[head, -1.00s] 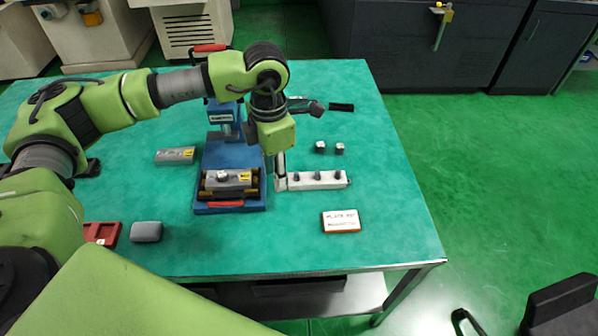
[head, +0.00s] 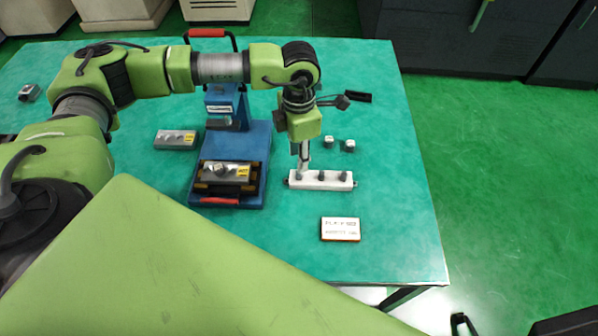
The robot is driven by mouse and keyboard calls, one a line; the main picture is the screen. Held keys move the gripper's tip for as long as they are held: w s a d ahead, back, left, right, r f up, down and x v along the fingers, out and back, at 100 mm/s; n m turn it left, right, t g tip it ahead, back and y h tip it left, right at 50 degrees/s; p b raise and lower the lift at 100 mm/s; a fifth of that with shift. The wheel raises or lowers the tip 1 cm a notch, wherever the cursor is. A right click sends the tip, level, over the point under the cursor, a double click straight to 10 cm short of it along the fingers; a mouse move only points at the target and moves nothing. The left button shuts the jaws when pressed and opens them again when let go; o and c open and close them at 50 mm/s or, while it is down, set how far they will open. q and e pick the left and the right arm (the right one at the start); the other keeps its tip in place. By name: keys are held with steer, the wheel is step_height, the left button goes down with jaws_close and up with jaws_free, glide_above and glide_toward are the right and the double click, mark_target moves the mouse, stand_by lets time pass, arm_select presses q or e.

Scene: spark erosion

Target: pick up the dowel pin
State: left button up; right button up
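A white block (head: 331,184) with several small dark pins stands on the green table, right of the blue press. One pin (head: 325,175) stands near its middle and another (head: 343,176) near its right end. I cannot tell which one is the dowel pin. My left gripper (head: 302,170) points down at the left part of the block, in front of whatever is there. Its fingers look narrow and close together, but I cannot make out whether they hold a pin. My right gripper is not in view.
A blue press (head: 238,140) with a clamped metal block (head: 224,172) stands left of the white block. A labelled plate (head: 340,229) lies in front. The table's right side is clear.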

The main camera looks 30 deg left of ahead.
mark_target(299, 176)
arm_select(q)
steer(key=shift+w+f, duration=0.25)
steer(key=shift+f, duration=0.85)
steer(key=shift+w+f, duration=0.1)
steer(key=shift+f, duration=0.15)
steer(key=f, duration=0.1)
steer(key=f+p, duration=0.2)
steer(key=f, duration=0.1)
steer(key=shift+w+a+f, duration=0.1)
steer(key=shift+a, duration=0.2)
steer(key=shift+f+p, duration=0.3)
steer(key=shift+w+f, duration=0.1)
steer(key=shift+f, duration=0.05)
steer(key=shift+c, duration=0.3)
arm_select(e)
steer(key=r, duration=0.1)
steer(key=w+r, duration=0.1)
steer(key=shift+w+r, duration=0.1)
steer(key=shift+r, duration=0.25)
arm_select(q)
jaws_close()
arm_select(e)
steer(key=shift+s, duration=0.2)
